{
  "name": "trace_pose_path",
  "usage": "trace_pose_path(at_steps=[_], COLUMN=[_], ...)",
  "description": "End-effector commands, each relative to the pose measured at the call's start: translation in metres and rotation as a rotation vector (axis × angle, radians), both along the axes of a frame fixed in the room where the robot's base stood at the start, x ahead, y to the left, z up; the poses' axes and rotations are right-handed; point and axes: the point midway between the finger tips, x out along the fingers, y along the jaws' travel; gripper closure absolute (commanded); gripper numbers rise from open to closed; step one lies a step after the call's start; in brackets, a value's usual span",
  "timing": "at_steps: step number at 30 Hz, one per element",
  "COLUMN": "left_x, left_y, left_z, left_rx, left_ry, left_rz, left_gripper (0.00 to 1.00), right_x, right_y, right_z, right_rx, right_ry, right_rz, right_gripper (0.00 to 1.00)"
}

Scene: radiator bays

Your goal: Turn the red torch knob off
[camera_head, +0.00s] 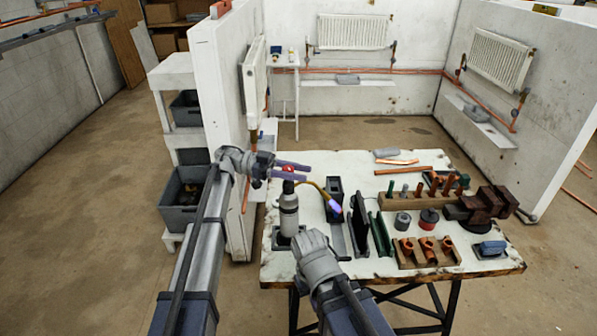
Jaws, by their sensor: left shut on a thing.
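The torch is a grey upright cylinder (289,212) at the left side of the workbench, with the red torch knob (288,168) on top. A yellowish hose curves right from it to a nozzle with a blue-violet glow (335,206) at its end. My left gripper (290,171) reaches in from the left at the top of the torch. Its two purple-grey fingers are shut on the red knob and partly hide it. My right gripper (316,255) is low in front of the torch, over the bench's near edge. Its fingers cannot be made out.
The white workbench (350,167) holds a dark upright holder (334,190), wooden blocks with copper fittings (428,252), a green-dark rack, and a brown vise (487,205) at right. A white partition wall (222,100) stands close behind my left arm. Radiators hang on the walls behind.

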Motion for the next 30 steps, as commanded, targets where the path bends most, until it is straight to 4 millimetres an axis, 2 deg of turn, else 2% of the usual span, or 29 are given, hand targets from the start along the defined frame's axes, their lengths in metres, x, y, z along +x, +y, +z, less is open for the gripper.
trace_pose_path(at_steps=[21,22,30], left_x=[-0.0023,-0.0023,-0.0021], left_y=[0.0001,0.0001,0.0003], left_z=[-0.0002,-0.0002,-0.0001], left_rx=[0.0,0.0,0.0], left_ry=[0.0,0.0,0.0], left_rz=[-0.063,-0.063,-0.063], left_gripper=[1.0,0.57,0.3], right_x=[0.0,0.0,0.0], right_y=[0.0,0.0,0.0], right_z=[-0.0001,-0.0001,-0.0001], right_rx=[0.0,0.0,0.0], right_ry=[0.0,0.0,0.0], right_rz=[0.0,0.0,0.0], right_gripper=[1.0,1.0,1.0])
